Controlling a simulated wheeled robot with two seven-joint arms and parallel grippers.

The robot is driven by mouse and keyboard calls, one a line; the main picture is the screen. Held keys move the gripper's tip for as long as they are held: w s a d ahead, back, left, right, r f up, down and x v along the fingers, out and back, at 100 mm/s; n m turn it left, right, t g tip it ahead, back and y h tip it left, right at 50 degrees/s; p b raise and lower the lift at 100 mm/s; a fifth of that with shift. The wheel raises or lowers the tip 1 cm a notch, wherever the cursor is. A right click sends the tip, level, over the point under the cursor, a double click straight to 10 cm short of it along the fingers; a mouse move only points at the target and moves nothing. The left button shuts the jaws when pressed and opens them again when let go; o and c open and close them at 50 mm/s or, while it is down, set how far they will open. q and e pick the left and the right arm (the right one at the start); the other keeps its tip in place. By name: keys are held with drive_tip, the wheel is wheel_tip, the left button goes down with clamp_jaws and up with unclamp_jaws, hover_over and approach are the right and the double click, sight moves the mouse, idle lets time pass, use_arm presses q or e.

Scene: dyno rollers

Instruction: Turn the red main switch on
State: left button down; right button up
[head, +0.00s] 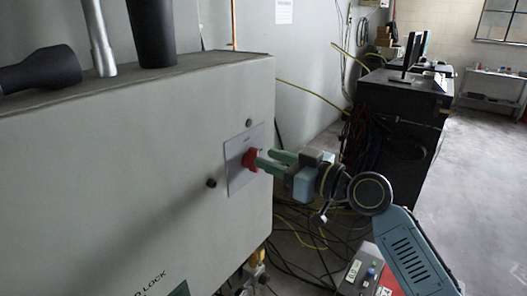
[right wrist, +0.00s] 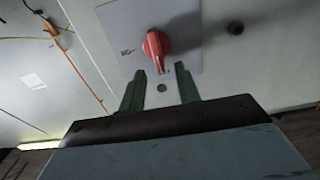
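The red main switch (head: 250,159) sits on a pale plate (head: 238,178) on the front of a grey cabinet (head: 110,170). In the right wrist view the red switch (right wrist: 155,44) shows as a rotary knob with a handle, slightly tilted. My right gripper (head: 264,161) is at the switch in the head view, its green fingers pointing at it. In the right wrist view my right gripper (right wrist: 161,72) has its two fingers apart, with the knob just beyond the tips and between their lines. I cannot tell whether they touch it. My left gripper is not in view.
A flashlight-like dark tool (head: 40,69) and a metal rod (head: 100,38) lie or stand on the cabinet top. A black desk (head: 400,110) with monitors stands behind. Open floor (head: 480,190) lies at right.

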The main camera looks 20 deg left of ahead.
drive_tip(key=shift+x, duration=1.35)
clamp_jaws()
